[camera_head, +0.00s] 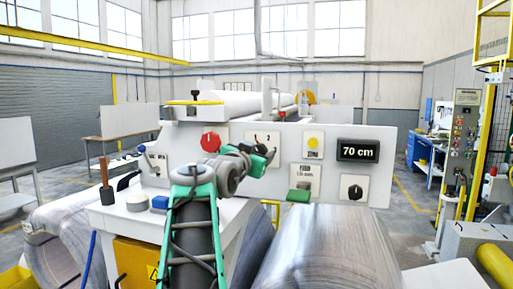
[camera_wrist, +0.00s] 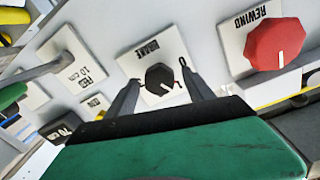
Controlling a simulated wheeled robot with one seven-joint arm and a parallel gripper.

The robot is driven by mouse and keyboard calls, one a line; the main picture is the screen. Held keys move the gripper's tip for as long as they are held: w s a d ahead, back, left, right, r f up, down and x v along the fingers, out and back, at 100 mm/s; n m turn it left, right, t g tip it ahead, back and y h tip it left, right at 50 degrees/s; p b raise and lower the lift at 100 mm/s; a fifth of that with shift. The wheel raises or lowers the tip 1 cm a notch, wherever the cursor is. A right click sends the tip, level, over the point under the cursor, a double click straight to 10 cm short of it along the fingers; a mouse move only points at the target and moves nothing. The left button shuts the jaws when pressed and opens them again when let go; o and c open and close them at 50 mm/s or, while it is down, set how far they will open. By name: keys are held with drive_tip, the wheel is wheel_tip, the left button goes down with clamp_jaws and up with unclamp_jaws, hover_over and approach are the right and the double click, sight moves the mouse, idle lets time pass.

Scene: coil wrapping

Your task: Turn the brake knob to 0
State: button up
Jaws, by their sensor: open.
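The brake knob (camera_wrist: 160,77) is a black dial on a white plate marked BRAKE, seen rotated in the wrist view. Its white pointer line faces lower right in that picture, away from the 0 (camera_wrist: 183,61) at the plate's upper right. My gripper (camera_wrist: 161,84) is open, with one dark finger on each side of the knob; I cannot tell whether either finger touches it. In the head view my gripper (camera_head: 262,156) is at the brake plate (camera_head: 256,135), whose 2 shows at the top, and the arm's end hides the knob.
The red REWIND knob (camera_wrist: 275,45) is close beside the brake plate; it also shows in the head view (camera_head: 210,140). To the right of the brake plate are a yellow button (camera_head: 313,142), the 70 cm display (camera_head: 358,149) and another black knob (camera_head: 355,191). A large coil (camera_head: 325,245) lies in front.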

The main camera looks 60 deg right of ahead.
drive_tip(key=shift+c, duration=0.3)
clamp_jaws()
idle(0.4)
drive_tip(key=shift+f+n+b, duration=0.15)
drive_tip(key=shift+n+b, duration=2)
drive_tip(key=shift+n, duration=3.85)
